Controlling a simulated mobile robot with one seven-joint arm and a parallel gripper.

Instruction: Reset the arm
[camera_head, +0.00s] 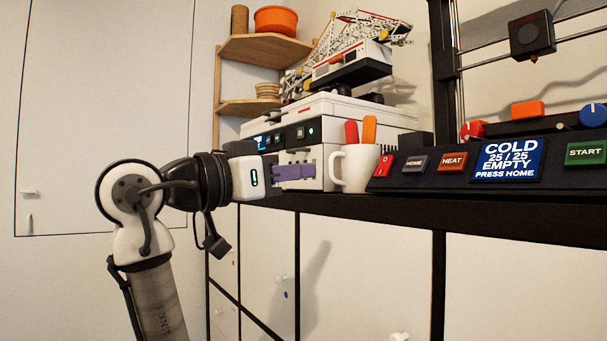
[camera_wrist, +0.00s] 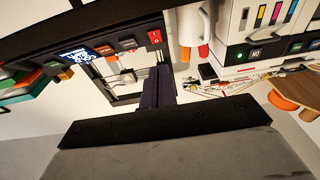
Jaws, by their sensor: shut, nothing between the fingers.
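My arm reaches in from the lower left of the head view and bends to the right at the elbow. My gripper (camera_head: 308,170) has a white hand and purple fingers, in front of the white box-shaped machine and just left of the white mug. In the wrist view my gripper (camera_wrist: 157,72) shows its dark fingers together with nothing between them. The hand's black edge and grey body fill the bottom of that view.
The dark shelf (camera_head: 400,205) carries the white machine (camera_head: 335,110), the mug (camera_head: 357,168) with orange-handled items, and a printer control panel (camera_head: 440,180) reading "COLD". A crane model (camera_head: 350,55) stands on the machine. A wooden corner shelf (camera_head: 262,48) is behind.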

